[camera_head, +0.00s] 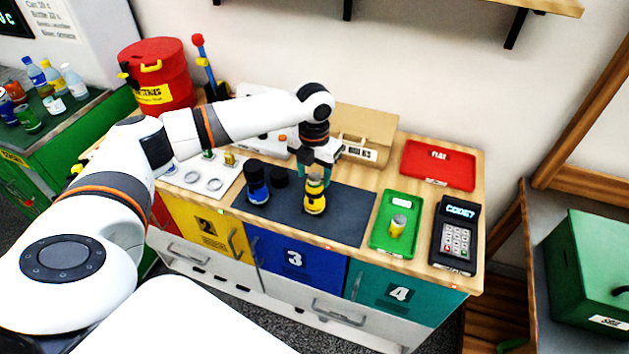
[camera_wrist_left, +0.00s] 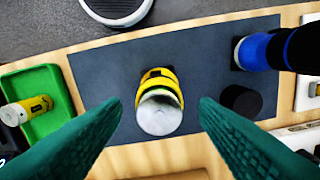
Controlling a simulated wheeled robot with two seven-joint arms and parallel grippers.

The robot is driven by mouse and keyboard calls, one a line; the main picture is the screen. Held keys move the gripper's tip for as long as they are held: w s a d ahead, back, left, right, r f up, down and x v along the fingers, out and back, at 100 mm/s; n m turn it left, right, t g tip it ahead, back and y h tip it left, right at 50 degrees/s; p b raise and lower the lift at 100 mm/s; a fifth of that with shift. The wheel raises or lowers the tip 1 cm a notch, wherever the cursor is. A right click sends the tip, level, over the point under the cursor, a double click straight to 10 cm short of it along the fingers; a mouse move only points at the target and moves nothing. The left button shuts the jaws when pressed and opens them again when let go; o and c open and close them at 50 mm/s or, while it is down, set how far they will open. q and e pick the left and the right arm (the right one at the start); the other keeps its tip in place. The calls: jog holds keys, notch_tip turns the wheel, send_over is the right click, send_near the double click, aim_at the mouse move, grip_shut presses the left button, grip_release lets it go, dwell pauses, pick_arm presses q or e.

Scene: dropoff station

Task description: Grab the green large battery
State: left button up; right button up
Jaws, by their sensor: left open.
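My left gripper (camera_head: 316,168) is open above the dark mat (camera_head: 345,222). A yellow-and-black cylinder (camera_head: 314,197) with a silver top stands upright below it. In the left wrist view this cylinder (camera_wrist_left: 159,108) shows between and beyond the teal fingers (camera_wrist_left: 160,100), with a gap on both sides. A blue-and-black cylinder (camera_head: 257,186) stands at the left of the mat in the head view, beside a short black cylinder (camera_head: 279,177). I see no clearly green large battery; a small green piece (camera_head: 208,154) sits on the white socket board (camera_head: 190,182). My right gripper is not in view.
A green tray (camera_head: 378,241) holds a small yellow cylinder (camera_head: 397,226). A keypad (camera_head: 455,236), a red tray (camera_head: 438,164) and a cardboard-coloured box (camera_head: 365,121) stand on the counter. A red drum (camera_head: 165,75) stands at the back left.

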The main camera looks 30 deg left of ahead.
pick_arm(q)
jog(key=c, duration=1.1)
jog(key=shift+c, duration=0.2)
